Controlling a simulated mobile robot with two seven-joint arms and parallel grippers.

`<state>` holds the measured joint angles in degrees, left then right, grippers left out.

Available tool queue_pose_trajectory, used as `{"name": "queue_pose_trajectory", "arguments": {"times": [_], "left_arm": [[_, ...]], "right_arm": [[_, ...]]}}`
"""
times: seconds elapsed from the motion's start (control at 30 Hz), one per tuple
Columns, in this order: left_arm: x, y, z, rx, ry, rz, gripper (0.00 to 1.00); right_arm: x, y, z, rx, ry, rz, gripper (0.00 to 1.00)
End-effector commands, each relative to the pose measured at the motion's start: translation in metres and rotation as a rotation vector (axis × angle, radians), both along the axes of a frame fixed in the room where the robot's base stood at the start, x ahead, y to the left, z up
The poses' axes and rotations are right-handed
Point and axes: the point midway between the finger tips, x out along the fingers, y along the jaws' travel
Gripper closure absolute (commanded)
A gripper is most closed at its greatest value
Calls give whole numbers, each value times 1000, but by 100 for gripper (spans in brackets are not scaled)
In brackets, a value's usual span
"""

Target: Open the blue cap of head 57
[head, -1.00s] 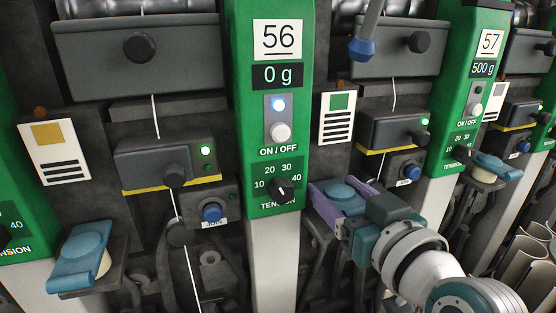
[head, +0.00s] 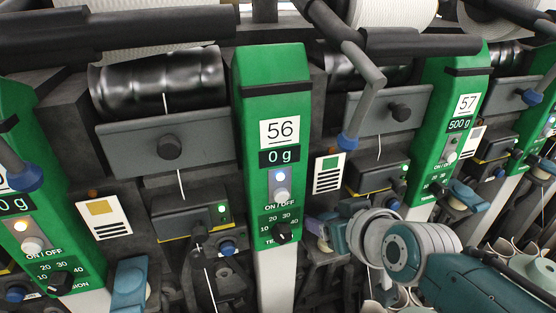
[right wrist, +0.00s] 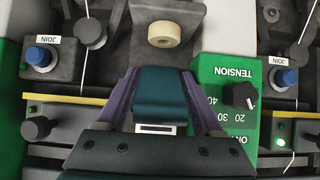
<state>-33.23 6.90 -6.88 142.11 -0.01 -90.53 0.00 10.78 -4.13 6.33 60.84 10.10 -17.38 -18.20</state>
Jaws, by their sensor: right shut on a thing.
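My right gripper (head: 322,230) is low between the green panels of head 56 (head: 280,130) and head 57 (head: 467,104). In the right wrist view its purple fingers (right wrist: 160,82) are shut on the sides of the dark teal-blue cap (right wrist: 160,100). A cream disc (right wrist: 165,34) shows uncovered just beyond the cap's edge, apart from it. The cap looks tilted up, but the exact angle is hard to tell. In the head view my arm and gripper hide most of this cap. My left gripper is not in view.
The tension panel (right wrist: 218,95) is close beside the gripper in the right wrist view. A grey lever with a blue tip (head: 348,142) hangs above the gripper. Another blue cap (head: 130,285) is at the lower left, and one (head: 468,196) is right of panel 57.

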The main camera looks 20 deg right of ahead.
Motion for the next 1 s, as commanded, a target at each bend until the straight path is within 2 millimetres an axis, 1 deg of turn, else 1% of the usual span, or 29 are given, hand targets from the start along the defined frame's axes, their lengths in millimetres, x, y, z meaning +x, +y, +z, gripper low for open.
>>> {"name": "queue_pose_trajectory", "arguments": {"times": [0.33,0.37,0.43,0.47,0.77,0.87,1.0], "left_arm": [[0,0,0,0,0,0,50],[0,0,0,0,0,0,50],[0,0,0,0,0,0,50],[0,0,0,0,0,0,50],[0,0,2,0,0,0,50],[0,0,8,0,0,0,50],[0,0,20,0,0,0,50]], "right_arm": [[1,0,1,0,-1,0,100],[1,0,1,0,-1,0,30],[1,0,1,0,0,0,22],[1,0,1,0,0,0,20],[-2,0,2,0,2,0,20],[-8,0,8,0,3,0,20],[-26,-1,22,-1,3,1,20]]}}
